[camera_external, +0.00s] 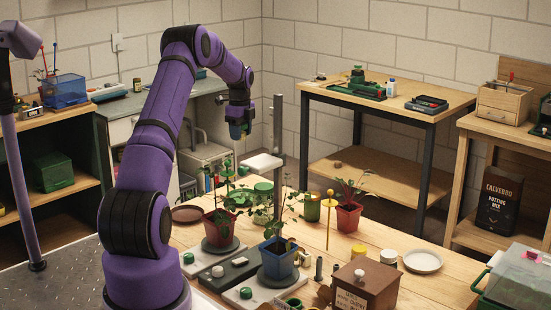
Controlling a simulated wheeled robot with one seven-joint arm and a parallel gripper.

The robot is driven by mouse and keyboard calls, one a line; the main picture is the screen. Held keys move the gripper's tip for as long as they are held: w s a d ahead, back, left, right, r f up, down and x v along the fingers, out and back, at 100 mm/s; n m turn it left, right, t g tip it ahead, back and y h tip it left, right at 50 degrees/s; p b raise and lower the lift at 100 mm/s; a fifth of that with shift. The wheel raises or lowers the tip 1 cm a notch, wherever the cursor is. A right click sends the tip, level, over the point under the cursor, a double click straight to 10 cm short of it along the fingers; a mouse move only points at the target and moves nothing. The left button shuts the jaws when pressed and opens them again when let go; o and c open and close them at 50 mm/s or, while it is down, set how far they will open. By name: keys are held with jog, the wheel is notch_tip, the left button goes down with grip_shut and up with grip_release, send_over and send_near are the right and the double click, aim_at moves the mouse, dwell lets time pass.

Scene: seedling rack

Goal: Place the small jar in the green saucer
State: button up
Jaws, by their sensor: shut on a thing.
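My gripper (239,124) hangs high above the left back part of the wooden table, pointing down. It is shut on a small yellowish-green thing (236,131), which seems to be the small jar; it is tiny here and partly hidden by the fingers. It hangs clear of the table, above the plants. A white saucer (423,261) lies at the right and a brown saucer (187,214) at the left.
Potted seedlings in a red pot (221,228), a blue pot (278,262) and another red pot (348,217) stand on the table. A grey post (278,140) with a white platform (262,163) rises below and right of my gripper. A brown box (366,284) stands in front.

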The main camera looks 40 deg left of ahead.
send_over(243, 205)
jog(key=a, duration=0.1)
jog(key=f, duration=1.4)
jog(key=w+f, duration=0.1)
jog(key=f, duration=0.6)
jog(key=shift+f, duration=0.5)
jog(key=o, duration=1)
jog(key=shift+c, duration=0.2)
